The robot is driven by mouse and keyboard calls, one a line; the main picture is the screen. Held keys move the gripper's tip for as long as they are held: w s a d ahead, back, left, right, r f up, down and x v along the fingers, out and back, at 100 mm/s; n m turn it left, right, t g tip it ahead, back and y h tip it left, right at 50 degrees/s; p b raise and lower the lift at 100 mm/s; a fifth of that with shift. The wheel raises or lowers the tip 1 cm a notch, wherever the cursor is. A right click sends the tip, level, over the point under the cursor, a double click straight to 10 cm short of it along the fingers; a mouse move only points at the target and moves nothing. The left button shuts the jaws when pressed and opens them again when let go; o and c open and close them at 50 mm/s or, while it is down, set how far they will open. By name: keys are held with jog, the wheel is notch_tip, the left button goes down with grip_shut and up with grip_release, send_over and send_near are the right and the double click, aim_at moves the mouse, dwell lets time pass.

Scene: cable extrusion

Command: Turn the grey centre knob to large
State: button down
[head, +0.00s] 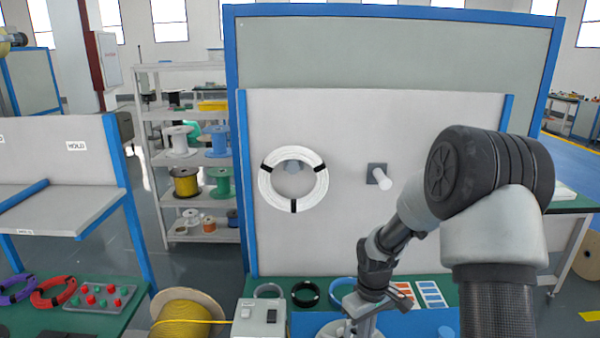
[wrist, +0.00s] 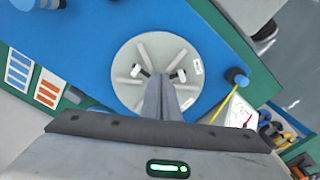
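A round grey disc (wrist: 130,88) with radial slots and two pale pegs standing on it lies on a blue board in the wrist view. Its lower edge of view in the head view is partly cut off (head: 330,329). My gripper (wrist: 161,76) points down over the disc's middle, its dark fingers close together with only a narrow seam between them. The fingers cover the centre, so the grey centre knob is hidden, and I cannot tell whether they touch or grip it. In the head view my gripper (head: 352,316) is low over the disc.
A grey switch box (head: 258,318) and a yellow cable spool (head: 186,314) stand left of the disc. A white cable coil (head: 293,205) hangs on the upright panel (head: 340,240). Orange (wrist: 48,90) and blue-white (wrist: 19,68) cards lie beside the blue board.

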notch_tip(320, 180, up, 6)
jog(key=p, duration=0.4)
jog(key=shift+s+d, duration=0.2)
jog(key=shift+s, duration=0.1)
jog(key=s+r+m+t, duration=0.1)
jog(key=s+r, duration=0.2)
jog(key=r, duration=0.3)
jog(key=s+r+m+t+h, duration=0.1)
jog(key=s+r, duration=0.1)
jog(key=r, duration=0.5)
jog(key=s+r+m+t, duration=0.1)
jog(key=s+r, duration=0.2)
jog(key=r, duration=0.3)
jog(key=s+a+r+m+t, duration=0.1)
jog(key=s+r, duration=0.3)
jog(key=s, duration=0.2)
jog(key=s+a+r+m+t+y, duration=0.1)
jog(key=s+r+m, duration=0.1)
jog(key=s+r, duration=0.2)
jog(key=s, duration=0.3)
jog(key=shift+s+r+t, duration=0.15)
jog(key=shift+r+t, duration=0.15)
